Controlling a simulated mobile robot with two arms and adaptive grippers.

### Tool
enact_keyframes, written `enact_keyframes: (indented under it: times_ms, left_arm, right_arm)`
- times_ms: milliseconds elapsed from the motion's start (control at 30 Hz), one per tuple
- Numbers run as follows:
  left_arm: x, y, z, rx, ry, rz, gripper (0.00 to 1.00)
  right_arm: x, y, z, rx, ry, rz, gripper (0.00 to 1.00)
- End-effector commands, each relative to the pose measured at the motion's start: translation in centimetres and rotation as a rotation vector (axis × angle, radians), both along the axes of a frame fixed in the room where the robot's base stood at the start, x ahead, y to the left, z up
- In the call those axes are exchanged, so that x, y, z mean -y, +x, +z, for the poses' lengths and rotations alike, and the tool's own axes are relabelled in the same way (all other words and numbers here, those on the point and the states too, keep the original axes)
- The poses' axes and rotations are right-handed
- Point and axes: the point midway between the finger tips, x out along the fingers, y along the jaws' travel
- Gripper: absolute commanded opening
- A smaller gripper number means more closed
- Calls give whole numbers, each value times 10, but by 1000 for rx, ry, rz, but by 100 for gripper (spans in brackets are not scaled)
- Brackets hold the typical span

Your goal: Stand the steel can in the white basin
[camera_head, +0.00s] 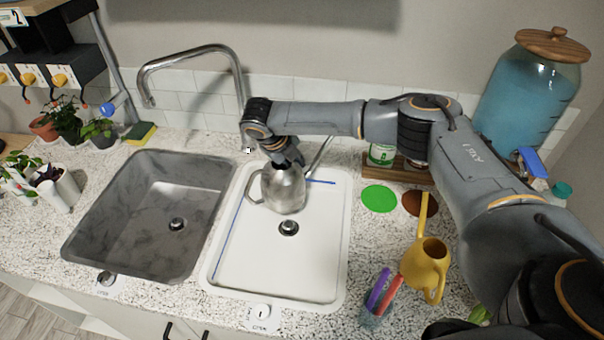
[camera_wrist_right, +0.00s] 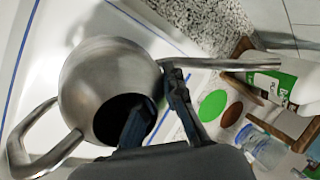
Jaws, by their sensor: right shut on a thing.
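The steel can (camera_head: 284,191) is upright, or nearly so, over the back part of the white basin (camera_head: 228,262), behind its drain. Its handle points left and its thin spout points back right. My right gripper (camera_head: 284,161) reaches it from above and is shut on its rim. In the right wrist view the steel can (camera_wrist_right: 100,75) shows its dark opening, with one finger of my right gripper (camera_wrist_right: 158,110) inside it and the other outside. I cannot tell whether the can's base touches the basin floor. My left gripper is not in view.
A grey basin (camera_head: 123,188) lies left of the white one, with a tap (camera_head: 190,52) behind. To the right are a green disc (camera_head: 379,198), a brown disc (camera_head: 416,204), a yellow watering can (camera_head: 425,266) and a large blue dispenser (camera_head: 528,92). Potted plants (camera_head: 65,125) stand at left.

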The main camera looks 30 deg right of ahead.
Motion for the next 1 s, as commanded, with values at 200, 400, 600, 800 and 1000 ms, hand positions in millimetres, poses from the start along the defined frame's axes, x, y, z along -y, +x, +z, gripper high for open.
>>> enact_keyframes:
  times_ms: [200, 400, 600, 800, 1000]
  left_arm:
    - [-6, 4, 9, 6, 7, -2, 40]
    - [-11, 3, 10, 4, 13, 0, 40]
    - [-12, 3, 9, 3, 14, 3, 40]
    - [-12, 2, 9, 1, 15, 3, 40]
    - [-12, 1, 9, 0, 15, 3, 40]
  right_arm:
    - [16, -9, -26, -2, -2, -1, 0]
    - [15, -8, -49, 0, 0, -1, 0]
    - [15, -8, -50, 2, -1, 0, 0]
    - [15, -8, -53, -1, -1, 0, 16]
    - [15, -8, -53, -1, -1, 0, 33]
